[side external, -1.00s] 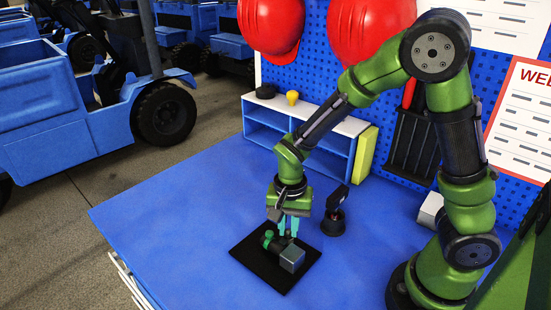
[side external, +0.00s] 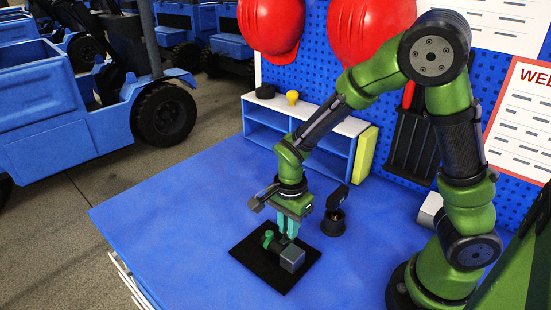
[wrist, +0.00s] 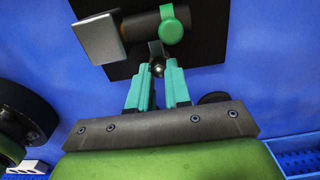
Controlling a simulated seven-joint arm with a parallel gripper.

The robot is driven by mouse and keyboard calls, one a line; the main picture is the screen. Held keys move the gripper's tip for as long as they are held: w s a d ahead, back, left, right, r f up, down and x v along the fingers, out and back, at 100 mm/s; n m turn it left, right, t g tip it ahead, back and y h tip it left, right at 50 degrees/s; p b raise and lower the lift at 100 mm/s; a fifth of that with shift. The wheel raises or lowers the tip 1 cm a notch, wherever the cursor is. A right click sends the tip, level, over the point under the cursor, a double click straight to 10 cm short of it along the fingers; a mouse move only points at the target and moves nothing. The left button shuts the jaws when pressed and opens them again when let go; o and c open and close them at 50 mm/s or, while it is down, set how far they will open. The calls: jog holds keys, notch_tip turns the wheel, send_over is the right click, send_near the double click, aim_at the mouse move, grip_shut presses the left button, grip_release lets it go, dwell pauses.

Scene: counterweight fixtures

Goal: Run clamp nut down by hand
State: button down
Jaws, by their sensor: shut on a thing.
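The counterweight fixture lies on a black square plate (side external: 270,279) on the blue bench. It has a grey block (side external: 292,258) at one end, a dark cylindrical body and a green knob (side external: 268,239). In the wrist view the block (wrist: 99,38), the dark body (wrist: 141,27) and the green cap (wrist: 171,25) show above the fingers. My gripper (side external: 288,229) points down at the fixture with teal fingers. In the wrist view its fingertips (wrist: 158,69) are shut on a small metal nut, which is mostly hidden between them.
A dark round stand (side external: 333,222) with an angled top is close to the right of the plate. A blue shelf (side external: 305,136) stands behind, against the pegboard. The bench (side external: 165,212) left of the plate is clear.

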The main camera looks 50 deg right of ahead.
dwell(0.3)
jog(key=c, duration=1.1)
grip_release()
jog(key=shift+o, duration=0.2)
jog(key=shift+r, duration=0.1)
notch_tip(320, 180, up, 17)
